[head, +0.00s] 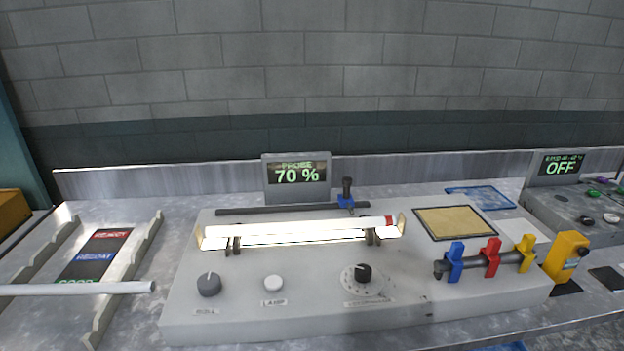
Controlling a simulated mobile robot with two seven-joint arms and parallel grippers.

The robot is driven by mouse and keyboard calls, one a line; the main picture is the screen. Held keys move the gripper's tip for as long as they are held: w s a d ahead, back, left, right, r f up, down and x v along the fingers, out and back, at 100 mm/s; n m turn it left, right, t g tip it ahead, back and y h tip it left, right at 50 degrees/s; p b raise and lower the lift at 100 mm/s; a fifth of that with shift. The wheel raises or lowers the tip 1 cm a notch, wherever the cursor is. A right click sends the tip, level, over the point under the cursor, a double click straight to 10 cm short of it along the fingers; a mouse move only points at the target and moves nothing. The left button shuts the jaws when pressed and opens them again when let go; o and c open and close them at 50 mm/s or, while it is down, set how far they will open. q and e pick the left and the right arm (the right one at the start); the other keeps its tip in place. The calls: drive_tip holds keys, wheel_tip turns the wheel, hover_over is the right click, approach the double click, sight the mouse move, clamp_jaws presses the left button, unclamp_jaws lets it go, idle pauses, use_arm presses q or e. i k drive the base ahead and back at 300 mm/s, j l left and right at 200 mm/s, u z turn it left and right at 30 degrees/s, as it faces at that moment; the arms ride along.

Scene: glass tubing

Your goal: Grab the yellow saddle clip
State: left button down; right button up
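The yellow saddle clip (526,254) sits at the right end of a short dark rod (508,257) on the right part of the grey console. A red clip (491,257) and a blue clip (454,262) sit on the same rod to its left. The three clips stand apart from each other. Neither of my grippers shows in the head view.
A yellow block-shaped device (566,257) stands close to the right of the yellow clip. A lit tube (300,234) lies across the console (250,322). A tan pad (455,223) lies behind the clips. A pale tube (80,289) lies at the left rack.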

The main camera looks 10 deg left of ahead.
sight(528, 240)
drive_tip(key=z, duration=0.65)
drive_tip(key=i+z, duration=0.15)
drive_tip(key=z, duration=0.25)
drive_tip(key=i+l+z, duration=0.1)
drive_tip(key=z, duration=0.3)
drive_tip(key=i+z, duration=0.2)
drive_tip(key=z, duration=0.15)
